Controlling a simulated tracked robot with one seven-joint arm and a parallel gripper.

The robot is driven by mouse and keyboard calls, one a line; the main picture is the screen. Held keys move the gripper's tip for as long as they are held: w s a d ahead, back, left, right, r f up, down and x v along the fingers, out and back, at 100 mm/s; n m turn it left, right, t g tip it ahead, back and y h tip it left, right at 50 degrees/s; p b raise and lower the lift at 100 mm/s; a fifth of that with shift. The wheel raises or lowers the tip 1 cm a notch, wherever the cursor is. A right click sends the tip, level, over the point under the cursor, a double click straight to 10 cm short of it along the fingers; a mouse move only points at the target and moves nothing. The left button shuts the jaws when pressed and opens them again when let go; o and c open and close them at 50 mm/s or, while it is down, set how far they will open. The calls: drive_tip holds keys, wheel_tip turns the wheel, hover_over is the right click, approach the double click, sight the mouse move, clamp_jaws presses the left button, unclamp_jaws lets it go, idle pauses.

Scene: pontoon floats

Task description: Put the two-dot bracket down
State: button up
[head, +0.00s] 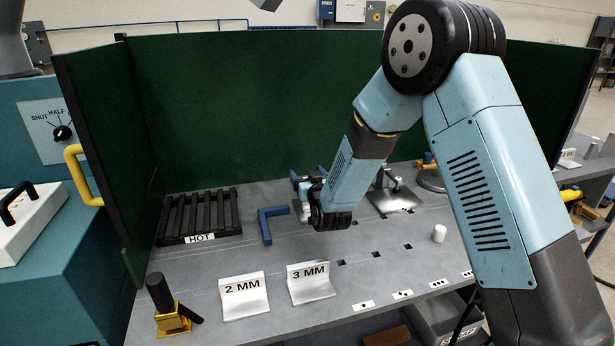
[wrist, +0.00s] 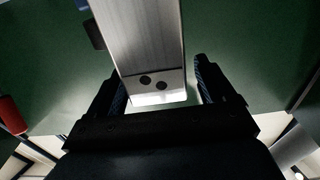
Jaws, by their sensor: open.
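The two-dot bracket (wrist: 150,50) is a pale metal bar with two dark dots near its lower end in the wrist view. That end lies between the fingers of my gripper (wrist: 160,90). The fingers are open, with a visible gap on the right side of the bar; I cannot tell whether the left finger touches it. In the head view my gripper (head: 305,188) is low over the middle of the grey bench (head: 230,260), mostly hidden behind my wrist. A small pale patch beside it may be the bracket, whose far end is hidden.
A blue L-shaped piece (head: 267,226) lies left of my gripper. A black rack marked HOT (head: 198,215) is further left. Stands marked 2 MM (head: 244,297) and 3 MM (head: 311,284) are in front. A white cylinder (head: 439,233) stands right. Green screens (head: 240,100) enclose the bench.

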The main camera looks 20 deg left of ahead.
drive_tip(key=v, duration=1.2)
drive_tip(key=shift+r, duration=0.1)
drive_tip(key=d+r+m+g+h, duration=0.1)
drive_tip(key=d+r+g+h, duration=0.15)
drive_tip(key=d+r, duration=0.6)
drive_tip(key=d+r+m+g+h, duration=0.25)
drive_tip(key=d+r, duration=0.25)
drive_tip(key=d, duration=0.7)
drive_tip(key=s+d+r+m+g+h, duration=0.1)
drive_tip(key=s+d+r+g+h, duration=0.1)
drive_tip(key=s+d, duration=0.7)
drive_tip(key=s+d+r+m+g+h, duration=0.2)
drive_tip(key=s+d, duration=0.8)
drive_tip(key=s, duration=0.6)
drive_tip(key=shift+s+r+g+h, duration=0.3)
drive_tip(key=shift+s+r, duration=0.1)
drive_tip(key=shift+r, duration=0.45)
